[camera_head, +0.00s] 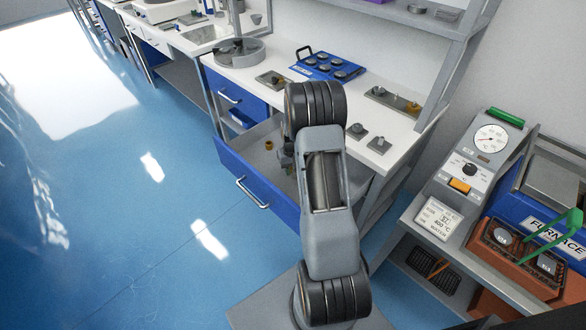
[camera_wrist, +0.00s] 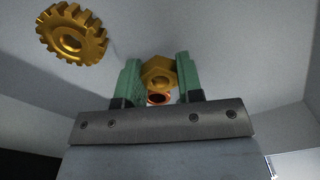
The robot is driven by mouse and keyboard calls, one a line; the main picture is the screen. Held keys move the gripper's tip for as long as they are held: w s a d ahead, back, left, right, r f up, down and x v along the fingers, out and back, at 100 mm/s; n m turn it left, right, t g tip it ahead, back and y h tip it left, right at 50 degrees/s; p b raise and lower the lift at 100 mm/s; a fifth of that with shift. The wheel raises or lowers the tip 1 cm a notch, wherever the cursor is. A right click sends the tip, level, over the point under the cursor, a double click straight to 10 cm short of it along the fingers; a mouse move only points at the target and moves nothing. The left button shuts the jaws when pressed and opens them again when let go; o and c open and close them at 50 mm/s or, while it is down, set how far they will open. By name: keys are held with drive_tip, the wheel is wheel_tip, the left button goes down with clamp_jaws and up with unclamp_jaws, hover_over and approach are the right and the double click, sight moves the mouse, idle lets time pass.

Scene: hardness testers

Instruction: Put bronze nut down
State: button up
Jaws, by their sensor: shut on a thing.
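The bronze nut (camera_wrist: 159,72) shows in the wrist view as a golden hexagonal piece between the two green fingers of my gripper (camera_wrist: 158,82). My gripper is shut on it. A reddish ring-shaped thing (camera_wrist: 159,99) shows just below the nut in that view; I cannot tell whether they touch. In the head view the open blue drawer (camera_head: 262,204) of the workbench lies under my arm, and my arm hides most of the gripper and the nut. The wrist view looks onto a grey surface that fits the drawer's inside.
A golden gear (camera_wrist: 73,33) lies at the upper left in the wrist view; a small golden piece (camera_head: 269,145) shows in the drawer. On the bench are a blue tray (camera_head: 312,72) with round pieces and grey blocks (camera_head: 357,130). A furnace (camera_head: 550,228) stands at right.

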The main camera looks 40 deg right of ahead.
drive_tip(key=shift+f+b, duration=0.4)
drive_tip(key=shift+f, duration=0.2)
drive_tip(key=o, duration=0.9)
wheel_tip(320, 180, up, 13)
drive_tip(key=p, duration=0.2)
drive_tip(key=s+a+r+n+t, duration=0.1)
drive_tip(key=s+a+r, duration=0.2)
drive_tip(key=a+r, duration=0.25)
drive_tip(key=s+a+r+n, duration=0.1)
drive_tip(key=s+a+r, duration=0.25)
drive_tip(key=a, duration=0.35)
drive_tip(key=s+a+r, duration=0.1)
drive_tip(key=s+a, duration=0.1)
drive_tip(key=s, duration=0.1)
drive_tip(key=s+a+n+t, duration=0.1)
drive_tip(key=s+a, duration=0.2)
drive_tip(key=s, duration=0.1)
drive_tip(key=s+a+r+t, duration=0.1)
drive_tip(key=s+a, duration=0.1)
drive_tip(key=s, duration=0.1)
drive_tip(key=shift+s+a+r+n, duration=0.3)
drive_tip(key=shift+s+a+n, duration=0.05)
drive_tip(key=shift+a+n, duration=0.05)
drive_tip(key=shift+t, duration=0.3)
wheel_tip(320, 180, up, 12)
drive_tip(key=p, duration=1.1)
drive_tip(key=shift+s+a, duration=0.15)
